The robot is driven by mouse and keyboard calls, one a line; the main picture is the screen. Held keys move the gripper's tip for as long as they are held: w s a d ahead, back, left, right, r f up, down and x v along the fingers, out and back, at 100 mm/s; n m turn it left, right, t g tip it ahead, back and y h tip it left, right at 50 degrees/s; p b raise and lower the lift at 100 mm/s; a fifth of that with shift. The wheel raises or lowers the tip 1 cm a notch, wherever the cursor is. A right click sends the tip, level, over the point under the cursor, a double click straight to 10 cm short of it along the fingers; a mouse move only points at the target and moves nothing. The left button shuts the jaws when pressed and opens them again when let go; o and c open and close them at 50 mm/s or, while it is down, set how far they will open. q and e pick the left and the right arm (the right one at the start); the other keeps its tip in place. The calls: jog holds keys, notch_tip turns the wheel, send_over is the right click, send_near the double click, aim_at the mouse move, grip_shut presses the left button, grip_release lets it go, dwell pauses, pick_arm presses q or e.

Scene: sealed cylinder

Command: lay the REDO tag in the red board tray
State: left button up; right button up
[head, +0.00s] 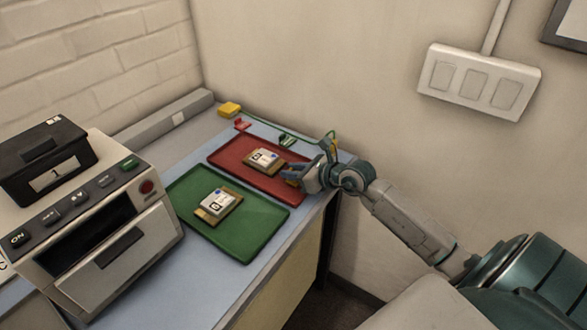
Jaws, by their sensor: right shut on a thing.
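The red board tray (228,153) lies on the blue-grey bench top, with a board (264,161) bearing a pale block on it. My right gripper (289,174) is low over the right side of this tray, close to the board's right edge. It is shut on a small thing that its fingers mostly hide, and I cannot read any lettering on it. A small red piece (242,125) stands behind the tray, and a small green piece (287,140) stands at its back edge. I cannot tell whether either is a tag. My left gripper is out of view.
A green tray (255,242) with a second board (218,204) lies in front of the red one. A boxy machine (105,235) with buttons stands at the left, a dark box (42,160) on it. A yellow block (229,109) sits at the back. Walls close off the back.

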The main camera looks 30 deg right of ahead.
jog(key=shift+f, duration=0.1)
jog(key=shift+f, duration=0.15)
jog(key=o, duration=1)
jog(key=shift+c, duration=0.2)
